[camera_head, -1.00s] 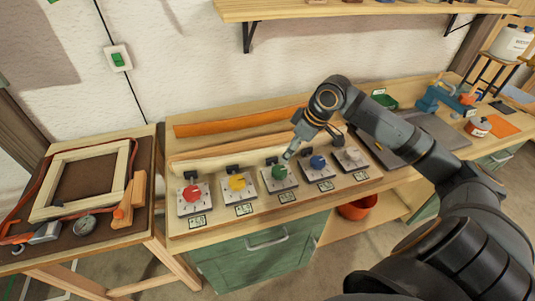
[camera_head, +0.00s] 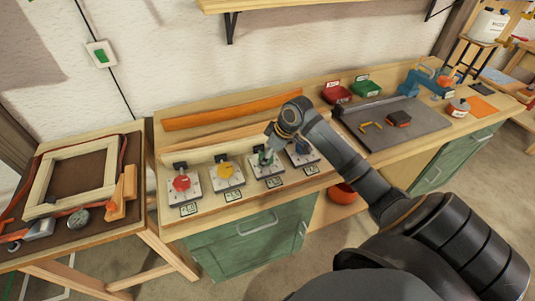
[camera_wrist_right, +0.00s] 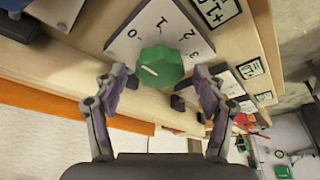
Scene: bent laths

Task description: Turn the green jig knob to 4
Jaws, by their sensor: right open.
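The green knob (camera_head: 265,158) sits on a pale square dial plate, third from the left in the row on the bench. In the right wrist view the green knob (camera_wrist_right: 162,64) has a short white mark on its left part, and 0, 1, 2 and 3 are readable on its plate (camera_wrist_right: 122,42); no 4 is visible. My right gripper (camera_wrist_right: 160,75) is open, one finger on each side of the knob in that view; I cannot tell whether they touch it. In the head view my right gripper (camera_head: 270,148) partly covers the knob. My left gripper is not in view.
Red (camera_head: 181,183), yellow (camera_head: 225,170) and blue (camera_head: 303,148) knobs stand in the same row, the blue one close to my right arm. An orange lath (camera_head: 220,113) lies behind. A wooden frame (camera_head: 75,178) lies on the left table.

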